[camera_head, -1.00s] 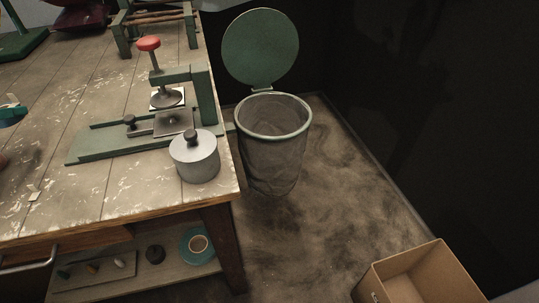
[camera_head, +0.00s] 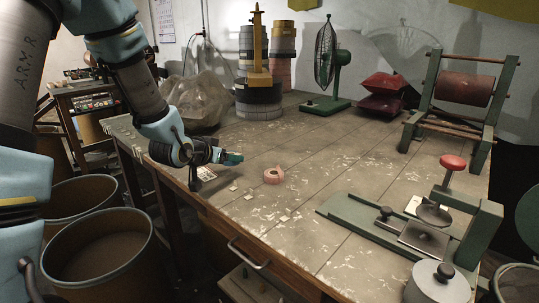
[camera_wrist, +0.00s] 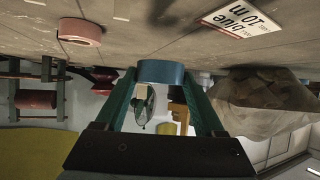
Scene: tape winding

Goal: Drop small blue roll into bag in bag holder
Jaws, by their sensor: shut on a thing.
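My gripper (camera_head: 230,157) is at the left front of the workbench, above its top. In the upside-down wrist view its two green fingers are shut on a small blue roll (camera_wrist: 160,72), held between the fingertips. In the head view the roll is too small to tell from the fingers. The bag holder shows only partly at the right edge of the head view, as a green rim (camera_head: 497,270) and part of its raised round lid (camera_head: 530,215). It stands beyond the bench's right end, far from my gripper. The bag inside is mostly cut off.
A pink roll (camera_head: 273,175) lies on the bench (camera_head: 330,150) right of my gripper. A green press with a red knob (camera_head: 453,162) and a grey lidded pot (camera_head: 437,284) stand at the right. Large bins (camera_head: 100,245) stand on the floor at left.

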